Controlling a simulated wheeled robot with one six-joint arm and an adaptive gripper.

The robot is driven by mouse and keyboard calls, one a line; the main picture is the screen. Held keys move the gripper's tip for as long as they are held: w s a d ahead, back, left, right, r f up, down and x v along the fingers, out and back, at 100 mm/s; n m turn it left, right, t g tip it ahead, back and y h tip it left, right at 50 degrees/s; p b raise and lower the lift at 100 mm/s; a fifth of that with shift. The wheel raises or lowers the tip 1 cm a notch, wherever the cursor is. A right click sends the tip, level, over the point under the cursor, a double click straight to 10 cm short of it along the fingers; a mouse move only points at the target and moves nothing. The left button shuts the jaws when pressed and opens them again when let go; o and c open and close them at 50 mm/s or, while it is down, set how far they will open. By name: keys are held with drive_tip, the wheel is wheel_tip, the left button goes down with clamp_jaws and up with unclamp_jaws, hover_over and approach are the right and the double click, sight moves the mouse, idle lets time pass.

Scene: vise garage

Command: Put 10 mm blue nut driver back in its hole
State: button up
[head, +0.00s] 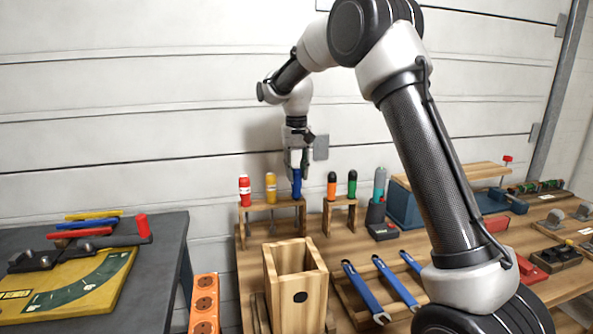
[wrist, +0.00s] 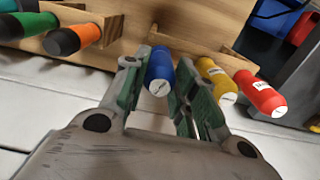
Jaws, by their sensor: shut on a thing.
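The blue nut driver (head: 297,184) is upright in my gripper (head: 297,164), at the right end of the left wooden rack (head: 273,206). Its handle reaches down to about the height of the rack's top board. Its shaft is not visible, so I cannot tell whether it is in a hole. In the wrist view my gripper (wrist: 160,75) has one finger on each side of the blue handle (wrist: 160,70). A yellow driver (head: 271,187) and a red driver (head: 245,190) stand to its left in the same rack.
A second small rack right of it holds an orange driver (head: 332,184) and a green driver (head: 352,184). An open wooden box (head: 296,285) and blue wrenches (head: 364,291) are in front. The wall is close behind.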

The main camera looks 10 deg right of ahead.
drive_tip(key=shift+f, duration=0.45)
idle(0.4)
drive_tip(key=o, duration=1.4)
drive_tip(key=shift+o, duration=0.2)
drive_tip(key=shift+r, duration=3.5)
